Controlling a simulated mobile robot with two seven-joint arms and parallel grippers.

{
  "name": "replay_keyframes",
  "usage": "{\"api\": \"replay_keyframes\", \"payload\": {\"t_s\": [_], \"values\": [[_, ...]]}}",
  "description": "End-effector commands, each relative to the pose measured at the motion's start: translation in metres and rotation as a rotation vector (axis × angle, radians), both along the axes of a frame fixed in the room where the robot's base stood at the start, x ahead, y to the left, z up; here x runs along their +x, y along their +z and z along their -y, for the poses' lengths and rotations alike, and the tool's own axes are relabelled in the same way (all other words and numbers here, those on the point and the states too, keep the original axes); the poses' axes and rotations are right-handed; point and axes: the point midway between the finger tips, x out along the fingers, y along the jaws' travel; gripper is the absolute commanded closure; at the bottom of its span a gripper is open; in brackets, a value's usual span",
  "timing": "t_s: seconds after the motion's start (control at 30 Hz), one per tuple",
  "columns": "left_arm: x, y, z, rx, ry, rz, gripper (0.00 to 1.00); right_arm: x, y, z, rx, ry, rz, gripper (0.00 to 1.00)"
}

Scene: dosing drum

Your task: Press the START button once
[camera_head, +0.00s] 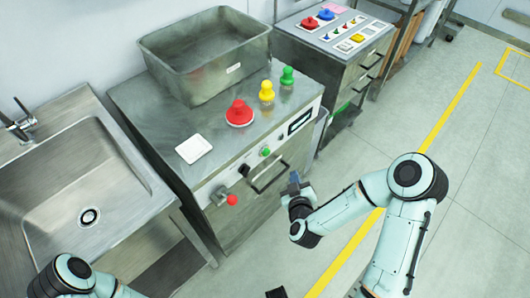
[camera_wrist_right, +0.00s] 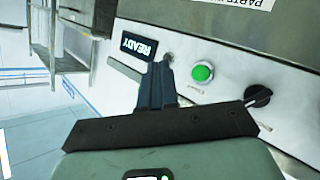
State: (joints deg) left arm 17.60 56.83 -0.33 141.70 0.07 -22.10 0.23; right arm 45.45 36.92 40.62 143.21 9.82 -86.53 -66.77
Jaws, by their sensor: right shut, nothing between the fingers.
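My right gripper (camera_head: 295,180) is in front of the panel, to the right of and lower than the button in the head view. In the right wrist view its fingers (camera_wrist_right: 160,78) are shut and empty, pointing at the panel between the display and the button, with the button beside the tips. My left gripper is not clearly in view.
The display (camera_wrist_right: 138,45) reads READY. A black knob (camera_wrist_right: 258,95) is on the button's other side. A red-ended lever (camera_head: 232,199) and a dark handle (camera_head: 268,177) stick out from the front. Red, yellow and green pieces, a white dish (camera_head: 194,148) and a steel bin (camera_head: 205,60) stand on top.

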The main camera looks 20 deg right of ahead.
Motion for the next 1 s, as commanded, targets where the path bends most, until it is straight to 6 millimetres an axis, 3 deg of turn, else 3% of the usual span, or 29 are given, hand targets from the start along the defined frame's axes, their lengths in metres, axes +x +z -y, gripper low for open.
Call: {"api": "replay_keyframes", "payload": {"t_s": [0.37,0.8,1.0], "values": [[0.001,0.003,0.000,0.000,0.000,0.001,0.57,0.009,0.000,-0.004,0.005,0.001,0.000,1.00],[0.004,0.011,0.000,0.000,-0.001,0.005,0.57,0.063,0.000,-0.027,0.002,0.002,0.003,1.00],[0.004,0.011,0.000,0.000,0.000,0.004,0.57,0.078,0.000,-0.033,0.002,0.002,0.001,1.00]]}}
